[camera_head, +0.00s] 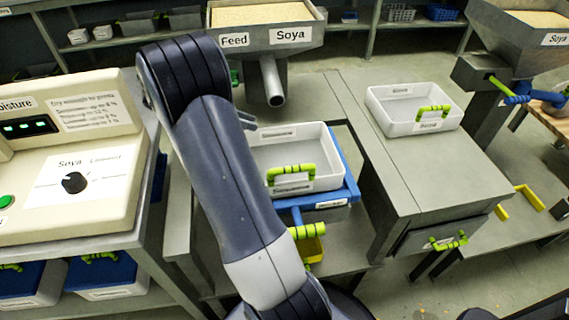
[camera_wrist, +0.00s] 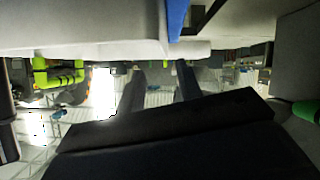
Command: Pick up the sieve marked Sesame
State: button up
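Two white sieves with lime-green handles show in the head view. One sieve (camera_head: 335,170) lies in a blue frame (camera_head: 349,191) behind my arm; its label is too blurred to read. The other sieve (camera_head: 377,107) stands on the grey bench to the right; its labels are also too small to read surely, so I cannot tell which is marked Sesame. My gripper is hidden behind my arm in the head view. In the wrist view my gripper (camera_wrist: 159,82) shows two dark fingers apart with nothing between them. A green handle (camera_wrist: 58,77) shows beside them, not touching.
A moisture meter (camera_head: 75,130) stands at the left. The feed hopper (camera_head: 265,37) marked Soya and its spout (camera_head: 272,80) rise behind the framed sieve. A second hopper (camera_head: 520,40) stands at the right. The front of the grey bench (camera_head: 440,180) is clear.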

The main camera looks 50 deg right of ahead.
aim_at(271, 128)
jog(key=b+x, duration=0.1)
jog(key=x, duration=0.6)
jog(key=shift+d, duration=0.3)
grip_shut()
